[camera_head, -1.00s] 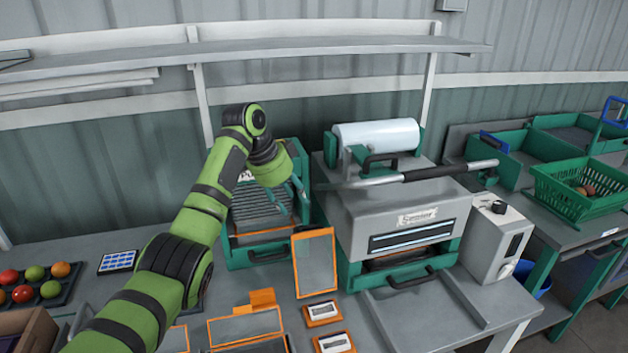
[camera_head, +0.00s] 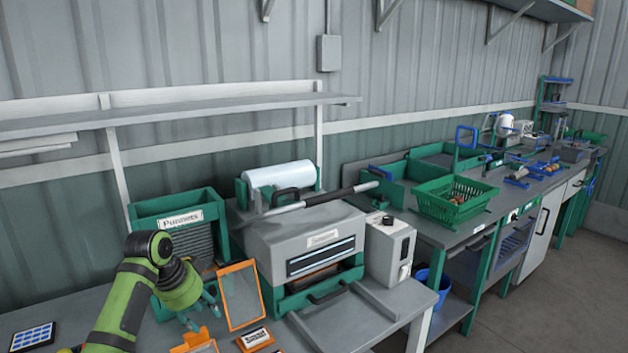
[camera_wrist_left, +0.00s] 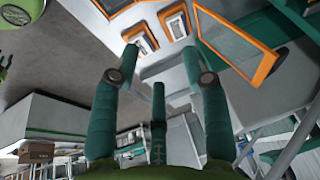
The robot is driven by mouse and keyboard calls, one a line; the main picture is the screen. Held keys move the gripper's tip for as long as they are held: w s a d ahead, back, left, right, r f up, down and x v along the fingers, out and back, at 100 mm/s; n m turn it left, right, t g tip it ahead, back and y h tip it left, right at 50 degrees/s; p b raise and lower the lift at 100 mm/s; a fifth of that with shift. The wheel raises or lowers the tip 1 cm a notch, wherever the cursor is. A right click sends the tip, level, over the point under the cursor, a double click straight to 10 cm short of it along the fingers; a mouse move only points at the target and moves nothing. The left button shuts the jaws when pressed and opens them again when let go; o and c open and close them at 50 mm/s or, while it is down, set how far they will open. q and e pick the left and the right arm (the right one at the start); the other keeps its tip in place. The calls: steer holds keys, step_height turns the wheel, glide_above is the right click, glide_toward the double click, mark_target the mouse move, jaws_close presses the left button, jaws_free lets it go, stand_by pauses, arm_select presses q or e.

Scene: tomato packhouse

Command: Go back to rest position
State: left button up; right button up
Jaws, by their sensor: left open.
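My left gripper (camera_head: 202,312) is open and empty. It hangs at the lower left of the head view, over the bench in front of the green punnet dispenser (camera_head: 168,212) and just left of an orange-framed panel (camera_head: 241,295). In the left wrist view its green fingers (camera_wrist_left: 163,75) stand apart with nothing between them. That view also shows the orange-framed panel (camera_wrist_left: 237,45) at the upper right.
The sealing machine (camera_head: 305,240) with its film roll (camera_head: 279,174) and long handle stands right of the gripper. A grey control box (camera_head: 389,250) is beside it. A green basket (camera_head: 453,200) sits on the bench further right. Open floor (camera_head: 560,290) lies at the right.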

arm_select(q)
steer(key=s+d+f+n+y, duration=0.1)
steer(key=s+d+f+n, duration=0.1)
steer(key=s+f, duration=0.7)
steer(key=s+d+f+n, duration=0.2)
steer(key=s+d+f, duration=0.1)
steer(key=s+f, duration=0.6)
steer(key=s+n+y, duration=0.1)
steer(key=s+n, duration=0.3)
steer(key=s, duration=1.6)
step_height(320, 180, down, 23)
steer(key=s+g, duration=0.1)
steer(key=s, duration=0.1)
steer(key=s+a+f+g, duration=0.1)
steer(key=s+a+f, duration=0.2)
steer(key=s+f, duration=1)
steer(key=s, duration=0.2)
steer(key=shift+s+f, duration=0.15)
steer(key=shift+s, duration=0.25)
arm_select(e)
steer(key=shift+w, duration=0.8)
